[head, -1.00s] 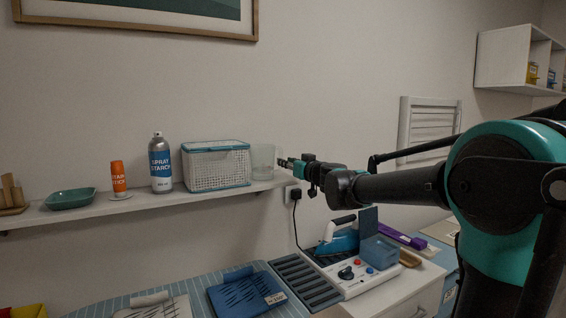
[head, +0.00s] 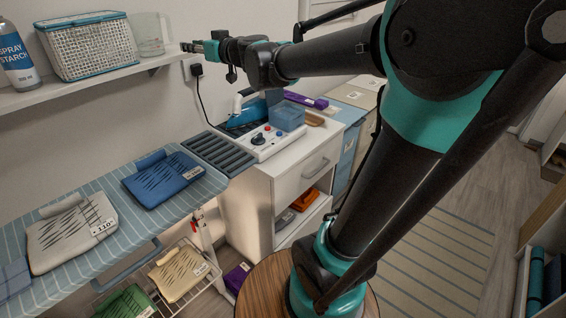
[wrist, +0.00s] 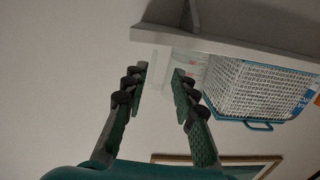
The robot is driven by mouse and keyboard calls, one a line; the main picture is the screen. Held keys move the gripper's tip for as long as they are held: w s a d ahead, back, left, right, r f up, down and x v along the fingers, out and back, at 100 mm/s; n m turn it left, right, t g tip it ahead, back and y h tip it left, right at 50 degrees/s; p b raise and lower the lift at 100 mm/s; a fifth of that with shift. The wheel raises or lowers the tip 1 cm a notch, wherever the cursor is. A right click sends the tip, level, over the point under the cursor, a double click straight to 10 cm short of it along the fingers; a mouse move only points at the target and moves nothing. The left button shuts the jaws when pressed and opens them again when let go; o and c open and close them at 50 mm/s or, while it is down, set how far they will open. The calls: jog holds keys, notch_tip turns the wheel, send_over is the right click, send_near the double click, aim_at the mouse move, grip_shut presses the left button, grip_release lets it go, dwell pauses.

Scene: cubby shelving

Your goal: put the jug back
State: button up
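The clear, see-through jug (head: 147,36) stands on the wall shelf at its right end, right of the white basket with the blue rim. My gripper (head: 185,46) is at shelf height just right of the jug, pointing at it, with a small gap in the head view. In the wrist view, which is upside down, my gripper (wrist: 161,72) is open with nothing between its fingers. The pale jug (wrist: 190,68) shows faintly beyond the fingertips, partly hidden by one finger.
The basket (head: 90,50) stands close beside the jug, with a spray starch can (head: 14,55) further left. The shelf (head: 90,86) ends near my gripper. Below are a control panel (head: 262,140), blue box (head: 287,116) and iron (head: 243,112) on a white cabinet.

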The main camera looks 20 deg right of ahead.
jog(key=s+d+f+g+h, duration=0.25)
jog(key=s+f, duration=0.35)
jog(key=f, duration=0.5)
jog(key=s+d+f+g+h, duration=0.1)
jog(key=s+d+f+g, duration=0.2)
jog(key=s+f, duration=0.55)
jog(key=s+d+f+m+g+h, duration=0.2)
jog(key=s+d+f+m+h, duration=0.1)
jog(key=s+d+f, duration=0.4)
jog(key=s+d+f+m+g+h, duration=0.2)
jog(key=s+d+f, duration=0.5)
jog(key=f, duration=0.6)
jog(key=shift+d+f+m+h, duration=0.25)
jog(key=shift+d+m+h, duration=0.55)
jog(key=shift+d+h, duration=0.25)
jog(key=shift+c, duration=0.5)
